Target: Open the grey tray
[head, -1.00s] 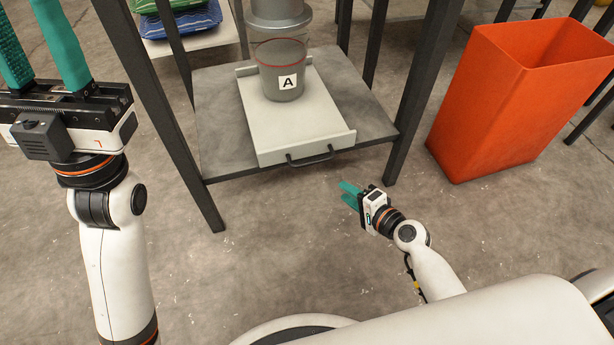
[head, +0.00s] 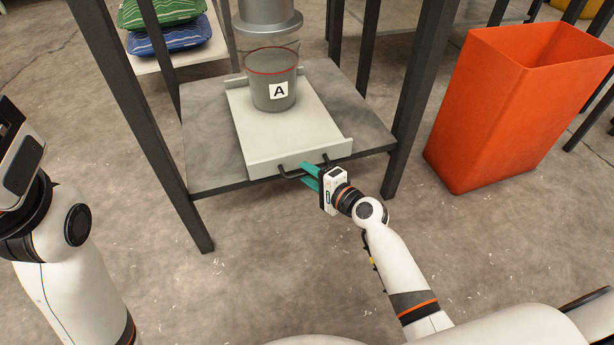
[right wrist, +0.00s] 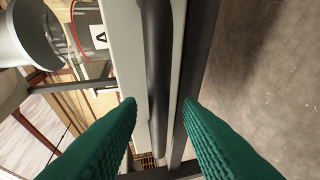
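The grey tray (head: 262,163) lies on the lower shelf of a dark-legged stand, with a black bar handle (head: 288,174) on its front lip. A clear container marked A (head: 274,92) stands on the tray under a grey spout. My right gripper (head: 306,175) is at the handle, its green fingers pointing at the tray front. In the right wrist view, its fingertips (right wrist: 159,103) are apart on either side of the handle (right wrist: 157,60); they do not appear closed on it. Part of my left gripper housing (head: 10,120) shows at the left edge; its fingers are outside the picture.
The stand's dark legs (head: 410,110) rise on both sides of the shelf (head: 205,140). An orange bin (head: 490,110) stands on the right. Green and blue pillows (head: 165,38) lie on a surface at the back left. The floor in front of the stand is clear.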

